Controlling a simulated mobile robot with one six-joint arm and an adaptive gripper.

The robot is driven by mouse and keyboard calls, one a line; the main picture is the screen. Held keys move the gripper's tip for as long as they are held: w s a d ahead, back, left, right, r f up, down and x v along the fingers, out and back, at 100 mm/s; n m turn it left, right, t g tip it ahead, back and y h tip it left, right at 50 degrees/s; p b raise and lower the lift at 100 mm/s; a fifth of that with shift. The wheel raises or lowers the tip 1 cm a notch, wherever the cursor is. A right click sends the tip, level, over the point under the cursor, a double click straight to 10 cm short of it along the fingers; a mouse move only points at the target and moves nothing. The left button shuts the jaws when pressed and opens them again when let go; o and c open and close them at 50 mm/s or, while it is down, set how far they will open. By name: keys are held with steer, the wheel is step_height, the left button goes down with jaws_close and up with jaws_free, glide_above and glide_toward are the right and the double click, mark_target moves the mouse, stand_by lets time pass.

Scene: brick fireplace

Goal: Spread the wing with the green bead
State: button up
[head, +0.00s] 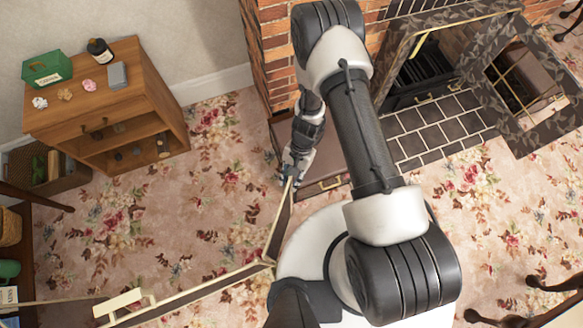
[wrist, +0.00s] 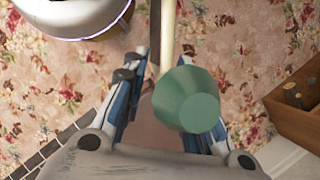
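A folding screen with cream rails (head: 200,290) and dark panels stands on the carpet, bent at a hinge near the middle. Its near wing (head: 279,228) runs up to my gripper (head: 291,174), which is at the wing's free end. In the wrist view my gripper (wrist: 168,75) has its blue-and-grey fingers on either side of the wing's cream rail (wrist: 168,32). A green bead (wrist: 187,98) sits at this end, large between the fingers, and hides much of the right finger. Whether the fingers press on the rail is unclear.
A brick fireplace (head: 275,45) with a tiled hearth (head: 430,130) is at the back. A dark floral panel (head: 410,38) stands by it. A wooden cabinet (head: 110,105) is at the left, bearing small items. Open floral carpet (head: 190,210) lies between cabinet and screen.

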stand_by(0.3)
steer(key=v, duration=1.2)
steer(key=shift+s, duration=0.1)
steer(key=w+d+r+n+t, duration=0.1)
steer(key=d+r+n+t, duration=0.1)
steer(key=r, duration=1.1)
steer(key=w+d+r+n+t, duration=0.1)
steer(key=d+r+t, duration=0.1)
steer(key=r, duration=1.2)
steer(key=s+d+r+n+t, duration=0.1)
steer(key=s+d+r, duration=0.1)
steer(key=s+r, duration=0.2)
steer(key=s+d+r+n+t+h, duration=0.1)
steer(key=s+d+r+t, duration=0.1)
steer(key=s+r, duration=0.3)
steer(key=s+d+r+n+t+h, duration=0.1)
steer(key=s+d+r, duration=0.2)
steer(key=s+r, duration=0.1)
steer(key=shift+s+r+t, duration=0.3)
steer(key=shift+s, duration=0.3)
steer(key=shift+a, duration=0.1)
